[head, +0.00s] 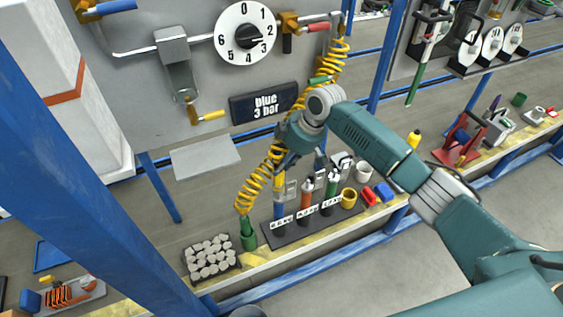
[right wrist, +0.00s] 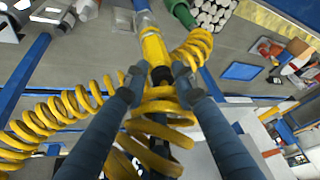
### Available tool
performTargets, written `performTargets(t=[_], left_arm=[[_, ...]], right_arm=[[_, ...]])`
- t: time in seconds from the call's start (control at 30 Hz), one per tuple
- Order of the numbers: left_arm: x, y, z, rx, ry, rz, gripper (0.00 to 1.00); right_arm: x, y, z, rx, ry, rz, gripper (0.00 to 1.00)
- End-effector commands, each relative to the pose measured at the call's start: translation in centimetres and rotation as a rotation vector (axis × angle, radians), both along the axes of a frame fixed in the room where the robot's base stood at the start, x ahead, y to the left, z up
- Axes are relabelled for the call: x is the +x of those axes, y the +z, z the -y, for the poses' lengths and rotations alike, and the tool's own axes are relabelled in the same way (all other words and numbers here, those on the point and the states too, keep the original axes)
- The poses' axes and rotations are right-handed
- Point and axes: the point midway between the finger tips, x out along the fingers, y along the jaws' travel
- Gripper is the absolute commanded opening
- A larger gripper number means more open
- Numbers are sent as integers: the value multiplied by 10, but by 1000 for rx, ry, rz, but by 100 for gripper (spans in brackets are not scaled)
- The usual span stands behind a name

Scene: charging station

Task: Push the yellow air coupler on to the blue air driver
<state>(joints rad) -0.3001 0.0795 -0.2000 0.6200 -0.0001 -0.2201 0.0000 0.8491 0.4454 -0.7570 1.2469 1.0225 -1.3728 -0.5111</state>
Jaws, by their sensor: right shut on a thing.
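The yellow air coupler (head: 279,183) stands above the blue air driver (head: 279,212), in line with it, in the head view. In the right wrist view the coupler (right wrist: 153,46) meets the blue driver (right wrist: 143,6) at the top; I cannot tell whether it is fully seated. My right gripper (head: 281,160) is shut on the coupler's rear end, with its fingers (right wrist: 158,84) on either side of the dark end piece. My left gripper is not in view.
The dark tool rack (head: 270,237) also holds orange (head: 306,197) and green (head: 331,187) drivers close by. A green tool (head: 248,235) stands left of the rack, beside a tray of white pieces (head: 231,259). The blue 3 bar panel (head: 264,103) is behind.

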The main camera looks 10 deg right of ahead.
Motion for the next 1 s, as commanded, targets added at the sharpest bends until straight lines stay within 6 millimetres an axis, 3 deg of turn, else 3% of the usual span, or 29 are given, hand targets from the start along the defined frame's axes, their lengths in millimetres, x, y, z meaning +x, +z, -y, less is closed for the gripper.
performTargets(t=[1.0], left_arm=[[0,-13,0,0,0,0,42]], right_arm=[[0,-26,0,1,0,1,0]])
